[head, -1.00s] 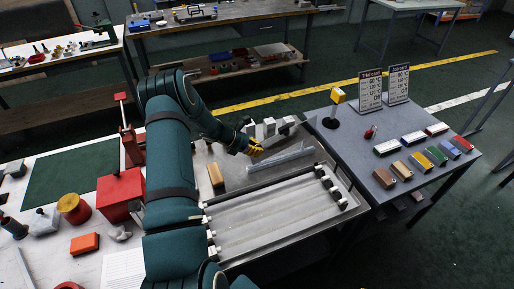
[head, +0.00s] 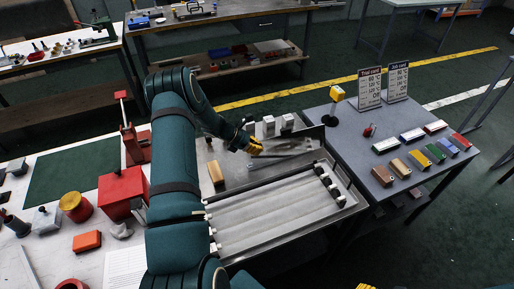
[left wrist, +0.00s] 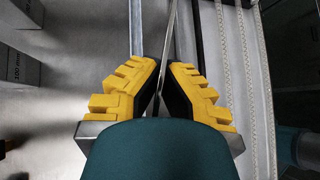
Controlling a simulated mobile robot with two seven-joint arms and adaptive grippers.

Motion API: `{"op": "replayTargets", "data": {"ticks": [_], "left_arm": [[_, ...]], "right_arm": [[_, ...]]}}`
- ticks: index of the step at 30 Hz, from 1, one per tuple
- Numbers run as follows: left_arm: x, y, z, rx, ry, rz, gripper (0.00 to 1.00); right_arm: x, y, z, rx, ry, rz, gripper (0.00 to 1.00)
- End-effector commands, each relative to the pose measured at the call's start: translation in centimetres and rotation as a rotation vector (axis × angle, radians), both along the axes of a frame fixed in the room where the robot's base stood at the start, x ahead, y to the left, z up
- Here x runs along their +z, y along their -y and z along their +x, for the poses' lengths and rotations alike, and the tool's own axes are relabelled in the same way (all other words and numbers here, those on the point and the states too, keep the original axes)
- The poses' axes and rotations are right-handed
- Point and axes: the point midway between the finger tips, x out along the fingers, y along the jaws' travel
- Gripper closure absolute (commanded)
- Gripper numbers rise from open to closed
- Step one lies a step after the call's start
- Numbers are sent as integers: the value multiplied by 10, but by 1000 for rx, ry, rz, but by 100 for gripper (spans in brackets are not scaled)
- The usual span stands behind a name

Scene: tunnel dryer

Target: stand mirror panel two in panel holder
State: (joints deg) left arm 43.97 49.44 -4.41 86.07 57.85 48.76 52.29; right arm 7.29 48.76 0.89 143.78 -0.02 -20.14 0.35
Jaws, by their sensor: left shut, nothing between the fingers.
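My left gripper (head: 255,148) reaches over the back of the grey bench, its yellow fingers closed together. It also shows in the left wrist view (left wrist: 166,68). A thin mirror panel (head: 292,144) stands edge-up just right of the fingertips in the head view. In the left wrist view its narrow edge (left wrist: 173,22) runs away from between the fingertips; whether they touch it is unclear. Pale rails run on both sides of that edge, one at left (left wrist: 137,30); they may be the panel holder. A yellow tip at the bottom edge (head: 365,287) may be my right gripper.
White blocks (head: 269,126) stand behind the panel. The right table (head: 395,145) holds cards and coloured blocks.

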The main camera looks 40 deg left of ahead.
Motion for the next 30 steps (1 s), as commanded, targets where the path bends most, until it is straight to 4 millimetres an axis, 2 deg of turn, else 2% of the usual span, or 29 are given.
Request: {"op": "replayTargets", "data": {"ticks": [30], "left_arm": [[1,-22,13,152,-20,185,100]], "right_arm": [[-9,0,0,0,0,0,44]]}}
